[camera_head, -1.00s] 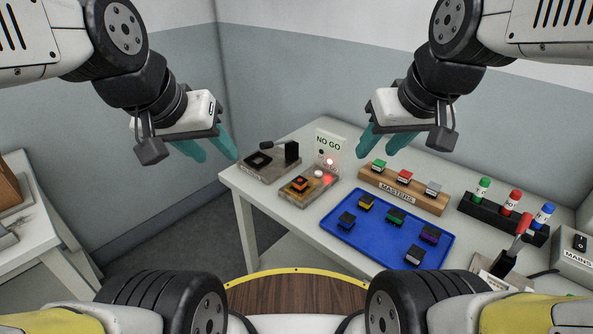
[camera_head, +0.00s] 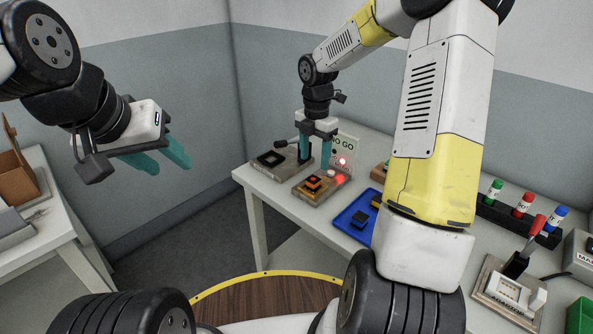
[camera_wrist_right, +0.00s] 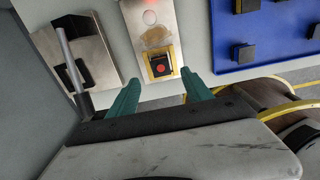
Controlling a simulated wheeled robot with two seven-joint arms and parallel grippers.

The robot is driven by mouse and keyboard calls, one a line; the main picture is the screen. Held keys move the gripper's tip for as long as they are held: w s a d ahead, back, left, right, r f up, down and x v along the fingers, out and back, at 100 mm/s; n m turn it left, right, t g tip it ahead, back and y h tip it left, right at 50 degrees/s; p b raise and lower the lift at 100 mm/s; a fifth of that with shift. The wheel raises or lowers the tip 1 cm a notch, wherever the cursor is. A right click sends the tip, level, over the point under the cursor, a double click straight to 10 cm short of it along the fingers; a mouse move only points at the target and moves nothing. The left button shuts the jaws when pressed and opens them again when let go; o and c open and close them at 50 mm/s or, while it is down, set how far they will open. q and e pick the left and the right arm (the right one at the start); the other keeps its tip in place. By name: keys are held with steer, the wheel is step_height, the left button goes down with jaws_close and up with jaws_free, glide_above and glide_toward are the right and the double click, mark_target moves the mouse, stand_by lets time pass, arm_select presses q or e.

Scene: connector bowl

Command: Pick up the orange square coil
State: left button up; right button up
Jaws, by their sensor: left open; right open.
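The orange square coil (camera_head: 313,184), a small block with black and orange parts, sits on a metal plate of the test fixture (camera_head: 327,193) near the table's far left corner. In the right wrist view the coil (camera_wrist_right: 160,67) shows a dark top with a red dot and a yellow-orange edge. My right gripper (camera_head: 315,164) is open, pointing down above and just behind the coil, with nothing between its fingers. In the wrist view its fingertips (camera_wrist_right: 161,84) lie either side of the coil's near edge. My left gripper (camera_head: 168,167) is open and empty, away from the table at left.
A second fixture with a black lever (camera_head: 266,168) stands left of the coil. A NO GO sign (camera_head: 347,144) and a lit red lamp are behind it. The blue tray (camera_head: 343,221) with dark parts lies to the right. My right forearm hides much of the table.

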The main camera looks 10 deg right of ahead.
mark_target(313, 179)
step_height(313, 179, down, 8)
steer(key=shift+s+r, duration=0.1)
jaws_close()
stand_by(0.5)
